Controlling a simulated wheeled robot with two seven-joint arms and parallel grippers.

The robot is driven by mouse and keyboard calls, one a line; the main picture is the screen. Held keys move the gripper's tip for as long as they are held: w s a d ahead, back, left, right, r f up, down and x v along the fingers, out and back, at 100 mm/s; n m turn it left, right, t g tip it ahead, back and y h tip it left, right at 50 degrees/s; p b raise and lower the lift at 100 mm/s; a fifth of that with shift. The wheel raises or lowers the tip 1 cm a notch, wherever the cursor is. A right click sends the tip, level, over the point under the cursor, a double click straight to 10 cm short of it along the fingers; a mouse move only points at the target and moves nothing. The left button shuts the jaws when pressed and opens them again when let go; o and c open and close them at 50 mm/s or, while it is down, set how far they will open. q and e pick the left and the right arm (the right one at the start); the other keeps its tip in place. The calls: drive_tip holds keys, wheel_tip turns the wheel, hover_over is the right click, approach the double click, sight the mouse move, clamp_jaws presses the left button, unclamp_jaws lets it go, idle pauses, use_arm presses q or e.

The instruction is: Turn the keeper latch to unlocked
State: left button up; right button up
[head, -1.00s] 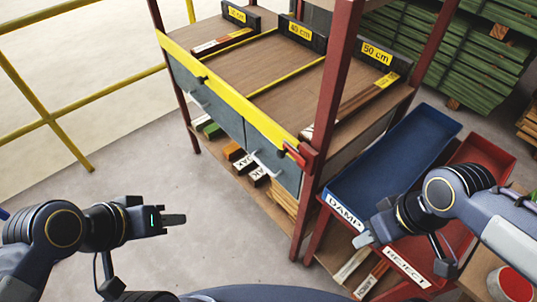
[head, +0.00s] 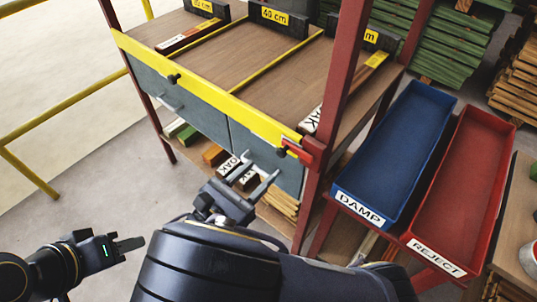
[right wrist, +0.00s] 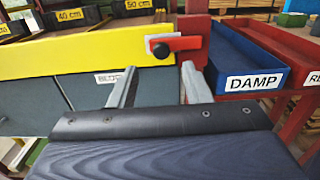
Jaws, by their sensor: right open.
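The keeper latch is a red bar (head: 298,152) with a black knob, at the right end of the yellow rail (head: 210,88) beside the red post. In the right wrist view the red latch (right wrist: 187,43) lies roughly level, with its black knob (right wrist: 160,50) at its left end. My right gripper (head: 262,168) is open and empty, in front of and just below the latch. In the right wrist view its two fingers (right wrist: 158,72) point at the rail, apart from the knob. My left gripper (head: 128,244) is far off at lower left, holding nothing visible; its jaw gap is unclear.
The red post (head: 335,100) stands right of the latch. A blue DAMP tray (head: 405,150) and red REJECT tray (head: 465,190) are further right.

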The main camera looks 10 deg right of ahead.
sight(279, 154)
drive_tip(key=x, duration=0.7)
drive_tip(key=shift+w+d, duration=0.1)
drive_tip(key=shift+d, duration=0.15)
clamp_jaws()
